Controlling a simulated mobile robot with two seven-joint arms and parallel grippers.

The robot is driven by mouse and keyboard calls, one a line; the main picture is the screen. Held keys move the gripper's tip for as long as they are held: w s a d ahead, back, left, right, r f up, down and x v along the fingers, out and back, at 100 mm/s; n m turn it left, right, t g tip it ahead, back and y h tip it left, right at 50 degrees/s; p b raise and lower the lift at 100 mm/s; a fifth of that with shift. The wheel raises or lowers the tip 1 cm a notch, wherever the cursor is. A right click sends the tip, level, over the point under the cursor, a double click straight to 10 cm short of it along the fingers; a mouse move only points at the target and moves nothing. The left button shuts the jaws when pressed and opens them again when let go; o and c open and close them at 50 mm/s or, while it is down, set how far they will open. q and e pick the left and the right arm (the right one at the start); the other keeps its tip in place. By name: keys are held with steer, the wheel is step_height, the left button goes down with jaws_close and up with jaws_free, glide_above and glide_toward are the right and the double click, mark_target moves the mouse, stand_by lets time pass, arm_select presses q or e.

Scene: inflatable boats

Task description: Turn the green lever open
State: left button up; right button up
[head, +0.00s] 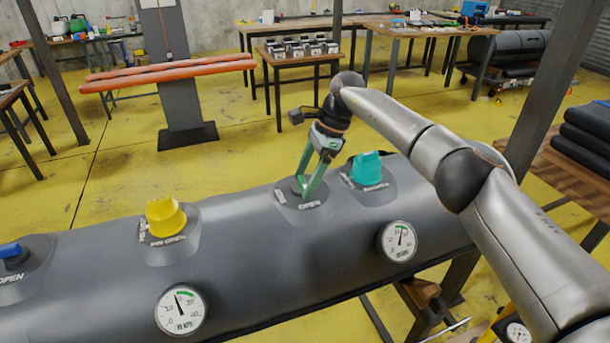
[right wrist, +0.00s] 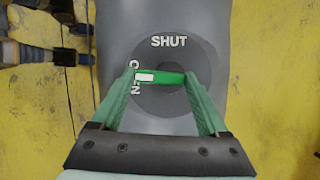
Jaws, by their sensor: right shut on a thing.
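The green lever (right wrist: 173,78) sits on a round dark plate on the grey inflatable tube (head: 110,285). In the right wrist view it is a short green bar lying crosswise, with a white mark at its left end beside the word OPEN. The word SHUT is above it on the plate. My right gripper (head: 304,188) reaches down from above with its green fingers on both ends of the lever, shut on it. It also shows in the right wrist view (right wrist: 161,78). In the head view the fingers mostly hide the lever. My left gripper is out of view.
On the same tube are a teal knob (head: 367,168) close to the right, a yellow knob (head: 165,217) to the left and a blue lever (head: 11,252) at the far left. Two gauges (head: 181,311) (head: 398,241) face the front. Tables stand behind, across open yellow floor.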

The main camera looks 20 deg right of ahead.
steer(key=shift+w+r+n, duration=0.1)
steer(key=shift+n, duration=0.5)
steer(key=o, duration=1.2)
steer(key=shift+d, duration=0.1)
steer(key=shift+o, duration=0.2)
steer(key=p+v, duration=0.6)
steer(key=v, duration=0.6)
steer(key=shift+r, duration=0.25)
steer(key=shift+f, duration=0.1)
